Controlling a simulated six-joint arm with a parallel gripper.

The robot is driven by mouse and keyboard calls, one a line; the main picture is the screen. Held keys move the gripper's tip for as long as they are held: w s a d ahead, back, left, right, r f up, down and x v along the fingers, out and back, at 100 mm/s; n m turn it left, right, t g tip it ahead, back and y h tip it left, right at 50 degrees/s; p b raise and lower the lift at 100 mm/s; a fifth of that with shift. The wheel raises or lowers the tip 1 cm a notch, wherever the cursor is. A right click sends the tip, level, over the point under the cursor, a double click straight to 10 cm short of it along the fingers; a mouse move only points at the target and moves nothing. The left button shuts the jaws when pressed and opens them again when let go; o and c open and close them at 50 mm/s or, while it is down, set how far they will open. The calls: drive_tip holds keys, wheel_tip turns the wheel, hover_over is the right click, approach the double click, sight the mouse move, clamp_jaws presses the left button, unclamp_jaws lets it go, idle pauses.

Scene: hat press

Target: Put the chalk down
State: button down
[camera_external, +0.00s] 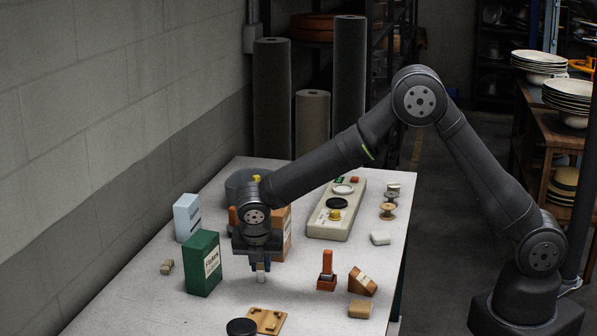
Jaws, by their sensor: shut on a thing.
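My gripper (261,267) points straight down over the near middle of the table, just right of a green box. It is shut on a small white piece, which looks like the chalk (261,278). The chalk is upright, and its lower end shows below the fingertips. It is close to the table top (215,318); I cannot tell whether it touches. The fingers hide its upper part.
The green box (203,263) and a pale box (187,218) stand left. A brown box (284,232) is partly hidden behind my gripper. A wooden piece (267,320) and black disc (241,327) lie in front. An orange-handled stamp (327,272) stands right. Bare table lies between.

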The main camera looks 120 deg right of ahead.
wheel_tip(320, 180, up, 10)
drive_tip(key=shift+d, duration=0.1)
drive_tip(key=s+d+n, duration=0.1)
drive_tip(key=s+d, duration=0.2)
drive_tip(key=d, duration=1.7)
drive_tip(key=s+d+n, duration=0.1)
drive_tip(key=s+d, duration=1.1)
drive_tip(key=d, duration=0.4)
drive_tip(key=shift+t, duration=0.4)
wheel_tip(320, 180, down, 9)
drive_tip(key=shift+s+a+f, duration=0.15)
drive_tip(key=shift+f, duration=0.2)
drive_tip(key=c, duration=1.6)
unclamp_jaws()
